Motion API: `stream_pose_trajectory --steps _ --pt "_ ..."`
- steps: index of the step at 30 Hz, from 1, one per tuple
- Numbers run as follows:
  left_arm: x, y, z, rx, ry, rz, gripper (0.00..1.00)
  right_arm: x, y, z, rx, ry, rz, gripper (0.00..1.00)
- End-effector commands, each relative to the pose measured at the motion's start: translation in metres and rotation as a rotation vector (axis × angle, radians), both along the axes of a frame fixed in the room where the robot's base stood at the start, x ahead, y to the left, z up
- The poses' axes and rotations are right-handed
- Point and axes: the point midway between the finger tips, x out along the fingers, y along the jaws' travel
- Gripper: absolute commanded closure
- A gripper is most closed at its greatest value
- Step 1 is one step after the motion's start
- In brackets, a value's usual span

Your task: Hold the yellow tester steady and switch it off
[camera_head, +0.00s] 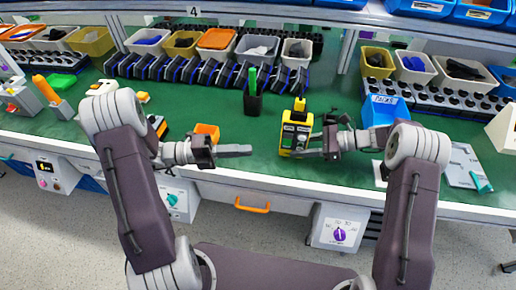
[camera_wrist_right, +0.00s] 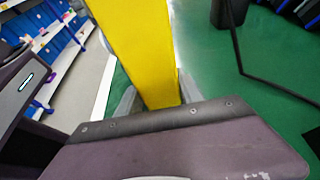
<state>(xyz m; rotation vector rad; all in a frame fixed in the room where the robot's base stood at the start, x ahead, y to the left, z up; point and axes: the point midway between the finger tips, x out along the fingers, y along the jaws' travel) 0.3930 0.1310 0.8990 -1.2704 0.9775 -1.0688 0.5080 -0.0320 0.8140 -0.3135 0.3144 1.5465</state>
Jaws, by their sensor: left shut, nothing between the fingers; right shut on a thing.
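The yellow tester (camera_head: 284,138) stands upright near the front edge of the green bench, with a dark and light front panel. My right gripper (camera_head: 300,153) comes from the right and is shut on its lower part. In the right wrist view the yellow body of the tester (camera_wrist_right: 135,45) rises between the grey fingers. My left gripper (camera_head: 249,150) is shut and empty, pointing right, a short gap left of the tester. The switch position on the tester is too small to tell.
A black holder with green pens (camera_head: 253,102) stands behind and left of the tester. An orange box (camera_head: 207,131) is behind my left gripper. A blue bin (camera_head: 384,108) stands to the right. Racks and bins line the back.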

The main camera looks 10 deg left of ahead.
Motion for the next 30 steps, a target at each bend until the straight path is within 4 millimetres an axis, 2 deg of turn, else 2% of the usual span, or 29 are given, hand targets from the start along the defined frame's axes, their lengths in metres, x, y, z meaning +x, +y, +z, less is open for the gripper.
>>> stream_pose_trajectory --steps 4,14,15,17,26,30 --pt "-0.002 0.006 0.0 0.0 0.001 0.0 1.0 0.0 0.0 0.0 0.001 0.0 -0.001 0.99" --pt "-0.001 0.006 0.0 0.0 0.001 -0.001 1.0 0.0 0.0 0.0 0.001 0.0 -0.001 0.99" --pt "-0.001 0.006 0.0 0.0 0.001 -0.001 1.0 0.0 0.0 0.0 0.001 0.0 -0.001 0.45" --pt "-0.001 0.005 0.0 0.0 0.001 0.0 1.0 0.0 0.0 0.0 0.001 0.0 -0.001 0.31" --pt "-0.001 0.005 0.0 0.001 0.0 0.0 1.0 0.0 -0.001 0.001 0.0 0.0 -0.001 0.31" --pt "-0.001 0.005 0.0 0.0 0.0 0.0 1.0 0.001 -0.017 0.007 0.0 -0.002 -0.003 0.31"
